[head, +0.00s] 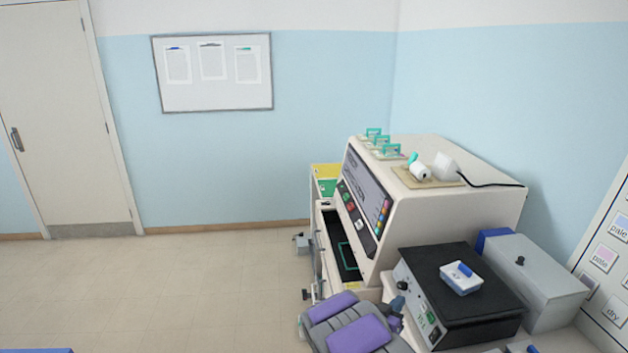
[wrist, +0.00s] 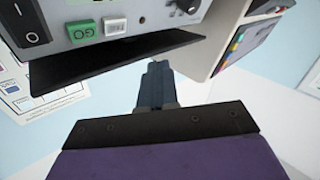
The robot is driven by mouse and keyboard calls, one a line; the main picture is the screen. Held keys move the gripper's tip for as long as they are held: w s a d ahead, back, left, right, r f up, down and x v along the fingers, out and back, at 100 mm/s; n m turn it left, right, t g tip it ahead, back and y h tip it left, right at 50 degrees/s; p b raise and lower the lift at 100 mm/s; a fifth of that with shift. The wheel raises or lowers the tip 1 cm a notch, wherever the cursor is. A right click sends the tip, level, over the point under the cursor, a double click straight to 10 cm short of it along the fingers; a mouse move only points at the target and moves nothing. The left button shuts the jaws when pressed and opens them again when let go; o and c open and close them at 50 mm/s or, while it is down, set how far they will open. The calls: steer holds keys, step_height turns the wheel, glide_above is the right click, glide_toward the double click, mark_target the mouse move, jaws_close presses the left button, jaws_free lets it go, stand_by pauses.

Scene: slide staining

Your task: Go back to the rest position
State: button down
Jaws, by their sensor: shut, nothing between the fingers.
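My gripper (wrist: 155,72) shows in the wrist view as two dark fingers held together, shut and empty. It points toward the front of a grey device with a green GO button (wrist: 78,30) and a dark knob. In the head view my purple and grey arm is folded low at the bottom centre, in front of the hotplate-like box (head: 425,305) with its black top. My gripper's fingertips cannot be made out clearly there.
A large cream staining machine (head: 455,215) with a dark open slot stands behind my arm. A small white tray (head: 461,282) with a blue item sits on the black top. A grey lidded box (head: 535,280) is at the right. The floor (head: 180,285) at left is clear.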

steer(key=s+a+r+n+g+y, duration=0.1)
steer(key=s+a+r+g+y, duration=0.15)
steer(key=a+r+y, duration=0.5)
steer(key=s+a+r+n+g+y, duration=0.1)
steer(key=s+a+r+g+y, duration=0.1)
steer(key=s+a, duration=0.3)
steer(key=s+a+r+n+g+y, duration=0.1)
steer(key=s+a+r+g+y, duration=0.15)
steer(key=s, duration=0.55)
steer(key=s+a+r+n+g, duration=0.1)
steer(key=s+r+n+g, duration=0.1)
steer(key=s, duration=1.5)
steer(key=s+a+r+n+g, duration=0.1)
steer(key=s+r+g, duration=0.2)
steer(key=s, duration=1.4)
steer(key=shift+r+n+g+y, duration=0.2)
steer(key=shift+n+g+y, duration=0.15)
steer(key=shift+g, duration=0.65)
steer(key=shift+w, duration=0.1)
